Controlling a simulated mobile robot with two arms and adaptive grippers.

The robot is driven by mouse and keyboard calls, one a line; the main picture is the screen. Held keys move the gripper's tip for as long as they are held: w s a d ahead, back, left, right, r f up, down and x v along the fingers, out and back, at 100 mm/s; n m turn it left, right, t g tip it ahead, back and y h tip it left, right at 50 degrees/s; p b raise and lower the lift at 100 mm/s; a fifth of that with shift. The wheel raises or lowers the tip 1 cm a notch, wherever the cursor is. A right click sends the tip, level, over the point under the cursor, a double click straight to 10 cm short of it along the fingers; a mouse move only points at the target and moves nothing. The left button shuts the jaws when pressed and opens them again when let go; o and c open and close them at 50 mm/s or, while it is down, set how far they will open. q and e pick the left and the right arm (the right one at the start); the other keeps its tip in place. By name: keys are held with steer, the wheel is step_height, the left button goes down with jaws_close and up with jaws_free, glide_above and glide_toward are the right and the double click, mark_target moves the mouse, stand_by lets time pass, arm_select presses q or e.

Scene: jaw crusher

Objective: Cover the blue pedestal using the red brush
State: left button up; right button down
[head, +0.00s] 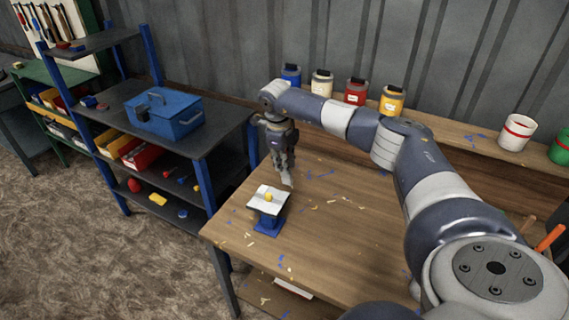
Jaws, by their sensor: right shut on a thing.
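The blue pedestal (266,228) stands near the left end of the wooden bench. A white, slightly uneven sheet-like piece (259,203) lies over its top, with a small yellow piece (268,197) on it. My right gripper (287,179) points down just behind and to the right of the pedestal, apart from it in the picture. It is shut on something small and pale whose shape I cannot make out. I cannot make out a red brush. My left gripper is not in view.
Paint pots, blue (291,75), white (322,84), red (356,92) and yellow (391,101), stand on the back ledge. A white bucket (516,133) is further right. A dark shelf with a blue toolbox (166,112) stands left. Scraps litter the bench (335,235).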

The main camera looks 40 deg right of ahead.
steer(key=m, duration=0.3)
steer(key=shift+m+g, duration=0.3)
steer(key=m+p, duration=0.1)
steer(key=m, duration=0.3)
steer(key=shift+w+m+g, duration=0.1)
steer(key=shift+m+g, duration=0.2)
steer(key=shift+g, duration=0.1)
steer(key=m, duration=0.4)
steer(key=shift+m+g+y, duration=0.3)
steer(key=m, duration=0.4)
steer(key=shift+y+p, duration=0.3)
steer(key=shift+m, duration=0.6)
steer(key=shift+f+g, duration=0.1)
steer(key=shift+g, duration=0.2)
